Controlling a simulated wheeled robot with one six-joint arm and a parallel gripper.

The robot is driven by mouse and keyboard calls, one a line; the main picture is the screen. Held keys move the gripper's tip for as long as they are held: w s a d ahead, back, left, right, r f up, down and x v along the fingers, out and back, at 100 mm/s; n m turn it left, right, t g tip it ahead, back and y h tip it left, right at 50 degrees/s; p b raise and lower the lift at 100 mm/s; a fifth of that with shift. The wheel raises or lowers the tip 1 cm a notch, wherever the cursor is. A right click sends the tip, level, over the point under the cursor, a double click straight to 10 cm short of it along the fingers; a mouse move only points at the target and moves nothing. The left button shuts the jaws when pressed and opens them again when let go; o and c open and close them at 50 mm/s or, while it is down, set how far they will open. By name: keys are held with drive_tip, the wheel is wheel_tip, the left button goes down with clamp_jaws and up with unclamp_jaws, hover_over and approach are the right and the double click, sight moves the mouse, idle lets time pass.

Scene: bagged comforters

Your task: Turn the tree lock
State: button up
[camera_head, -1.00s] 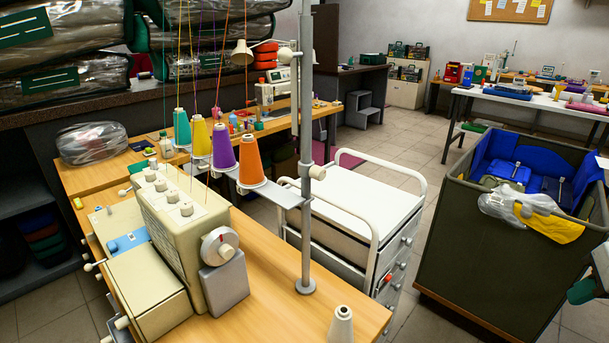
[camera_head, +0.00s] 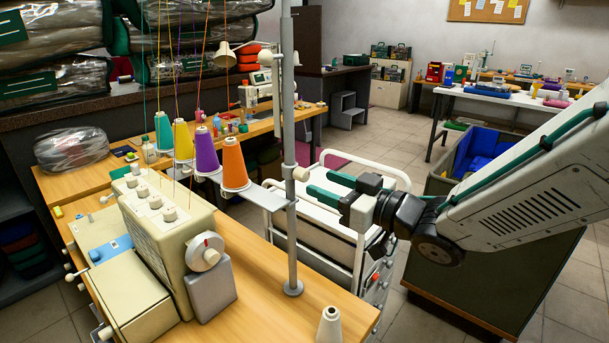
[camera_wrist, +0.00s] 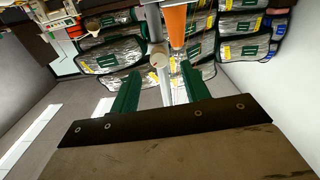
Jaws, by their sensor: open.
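The thread tree's grey pole (camera_head: 291,235) stands upright on the sewing table. The tree lock, a pale round knob (camera_head: 300,173) on a collar, sits partway up the pole beside the cone shelf. In the wrist view the knob (camera_wrist: 160,60) shows between and beyond my green fingertips. My gripper (camera_head: 318,183) is open and empty, just right of the pole with its fingers pointing left toward the knob. It also shows in the wrist view (camera_wrist: 159,73). I see no contact with the knob. The finger bases are hidden in the wrist view by a dark plate.
Green, yellow, purple and orange (camera_head: 234,164) thread cones stand on the shelf left of the pole, threads running up. A cream overlock machine (camera_head: 165,235) sits left below. A white cone (camera_head: 329,325) stands at the front edge. A white trolley (camera_head: 312,235) lies behind the pole.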

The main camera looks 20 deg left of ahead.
sight(306, 176)
drive_tip(key=x, duration=0.6)
drive_tip(key=shift+w+a, duration=0.1)
drive_tip(key=shift+a, duration=0.05)
drive_tip(key=shift+c, duration=0.3)
